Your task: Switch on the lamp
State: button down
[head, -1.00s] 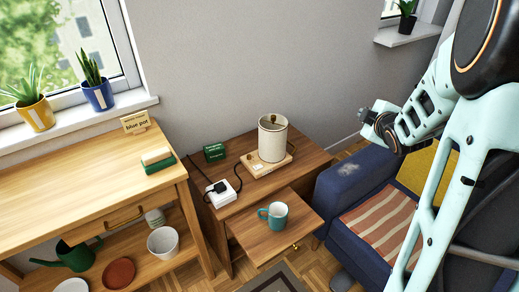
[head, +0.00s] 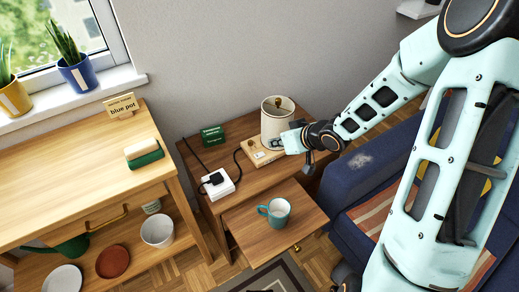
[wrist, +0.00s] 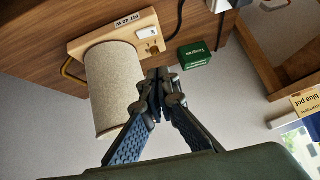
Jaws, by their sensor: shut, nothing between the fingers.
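The lamp has a cream cylindrical shade (head: 276,116) on a light wooden base (head: 254,151), and stands on a brown side table. In the wrist view the picture is turned over, and the shade (wrist: 112,90) hangs left of my fingers. The base (wrist: 118,32) carries a printed label, a small white plate (wrist: 148,33) and a small brass-coloured part (wrist: 153,49). My gripper (wrist: 160,76) is shut and empty, its tips beside the shade and pointing toward the base. Contact cannot be told. In the head view my gripper (head: 286,144) covers the base's right part.
A teal mug (head: 277,211) stands on the side table's pulled-out leaf (head: 245,225). A blue armchair (head: 370,160) is at right, a wooden bench (head: 60,185) at left.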

jog(key=shift+s, duration=0.1)
jog(key=b, duration=0.5)
send_over(255, 155)
jog(key=s+d, duration=0.2)
jog(key=f, duration=0.6)
jog(key=shift+w+d+f, duration=0.1)
jog(key=shift+d+f, duration=0.1)
jog(key=shift+f, duration=0.2)
jog(key=f, duration=0.2)
jog(key=shift+w+a+f+b, duration=0.2)
jog(key=shift+a+f+b, duration=0.1)
jog(key=shift+b, duration=0.1)
jog(key=shift+f+b, duration=0.35)
jog(key=shift+f, duration=0.45)
jog(key=shift+s+a+f+b, duration=0.15)
jog(key=shift+f+b, duration=0.15)
jog(key=shift+f, duration=0.1)
jog(key=shift+r, duration=0.1)
jog(key=shift+p, duration=0.3)
